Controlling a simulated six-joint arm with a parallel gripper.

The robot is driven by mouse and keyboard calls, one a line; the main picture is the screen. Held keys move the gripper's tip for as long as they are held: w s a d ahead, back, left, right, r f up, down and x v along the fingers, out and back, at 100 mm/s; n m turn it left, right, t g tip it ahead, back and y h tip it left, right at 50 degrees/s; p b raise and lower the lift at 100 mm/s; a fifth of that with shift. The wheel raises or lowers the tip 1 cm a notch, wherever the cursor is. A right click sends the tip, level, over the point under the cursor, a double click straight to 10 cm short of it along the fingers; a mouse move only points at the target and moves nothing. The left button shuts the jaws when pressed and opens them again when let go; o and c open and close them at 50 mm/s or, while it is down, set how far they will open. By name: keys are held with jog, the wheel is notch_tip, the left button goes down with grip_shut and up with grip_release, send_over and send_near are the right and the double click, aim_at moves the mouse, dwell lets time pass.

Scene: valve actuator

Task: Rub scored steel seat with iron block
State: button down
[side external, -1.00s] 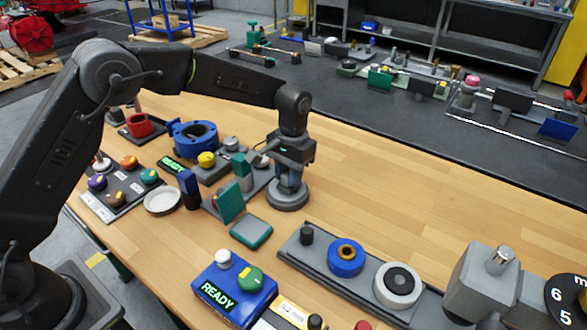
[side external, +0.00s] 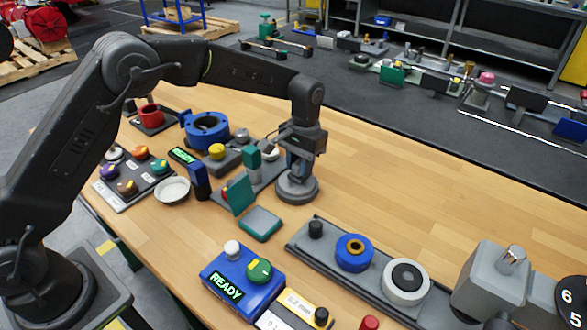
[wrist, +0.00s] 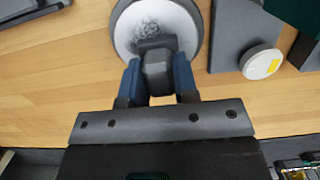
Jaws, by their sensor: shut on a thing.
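The scored steel seat (side external: 297,190) is a round grey piece with a wide flange, standing on the wooden bench. The wrist view shows its pale round face (wrist: 124,35) with dark scuff marks near the middle. My gripper (side external: 298,160) is directly above the seat, pointing down. In the wrist view my gripper (wrist: 158,80) has its blue fingers shut on the dark grey iron block (wrist: 157,72). The block's far end overlaps the seat's face near the scuffs and seems to rest on it. The contact itself is hidden. The block is hard to make out in the side view.
A dark fixture with a green upright plate (side external: 238,196) stands close left of the seat. A long grey tray (side external: 330,259) with ring parts lies to the front right. The bench behind and right of the seat is clear.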

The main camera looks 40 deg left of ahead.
jog(key=shift+w+r, duration=0.1)
jog(key=shift+w, duration=0.9)
jog(key=shift+s, duration=3.5)
notch_tip(320, 180, up, 8)
jog(key=shift+w, duration=0.1)
